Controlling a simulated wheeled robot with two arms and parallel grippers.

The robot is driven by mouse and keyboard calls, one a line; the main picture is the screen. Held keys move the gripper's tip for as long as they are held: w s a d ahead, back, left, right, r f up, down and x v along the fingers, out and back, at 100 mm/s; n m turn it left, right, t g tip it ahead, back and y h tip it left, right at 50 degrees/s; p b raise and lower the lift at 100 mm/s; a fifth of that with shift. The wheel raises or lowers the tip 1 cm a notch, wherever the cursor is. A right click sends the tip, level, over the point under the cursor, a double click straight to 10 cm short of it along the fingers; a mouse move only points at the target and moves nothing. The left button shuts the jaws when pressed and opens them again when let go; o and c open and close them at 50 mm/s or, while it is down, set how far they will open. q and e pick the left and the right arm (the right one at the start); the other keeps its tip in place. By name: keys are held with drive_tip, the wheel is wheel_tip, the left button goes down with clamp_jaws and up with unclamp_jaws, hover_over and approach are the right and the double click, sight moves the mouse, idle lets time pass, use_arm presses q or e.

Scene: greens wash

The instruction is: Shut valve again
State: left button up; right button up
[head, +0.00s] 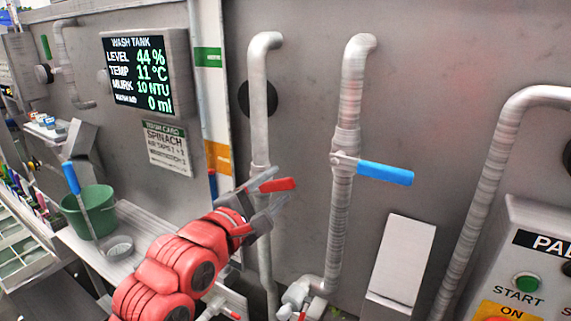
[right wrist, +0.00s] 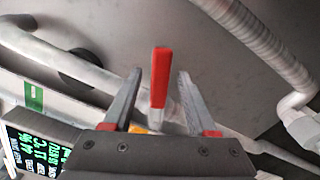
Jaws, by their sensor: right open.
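A red valve lever (head: 278,185) sits on the left grey vertical pipe (head: 258,120) and points to the right, across the pipe. A blue valve lever (head: 385,173) on the right grey pipe (head: 350,105) also points right, across its pipe. My right gripper (head: 272,191) is at the red lever, with its fingers open on either side of it. In the right wrist view the red lever (right wrist: 160,78) stands between the two fingertips (right wrist: 158,74), with a gap visible on each side. The fingers hide part of the left valve in the head view. My left gripper is not in view.
A wash tank display (head: 145,72) reads level 44 %, 11 °C, 10 NTU, 0 ml. A green bucket (head: 88,212) with a blue-handled tool stands on a ledge at left. A panel with a green start button (head: 527,282) is at lower right. A light box (head: 402,260) stands beside the right pipe.

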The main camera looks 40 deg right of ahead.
drive_tip(key=shift+p+x, duration=0.7)
drive_tip(key=shift+x, duration=1.6)
clamp_jaws()
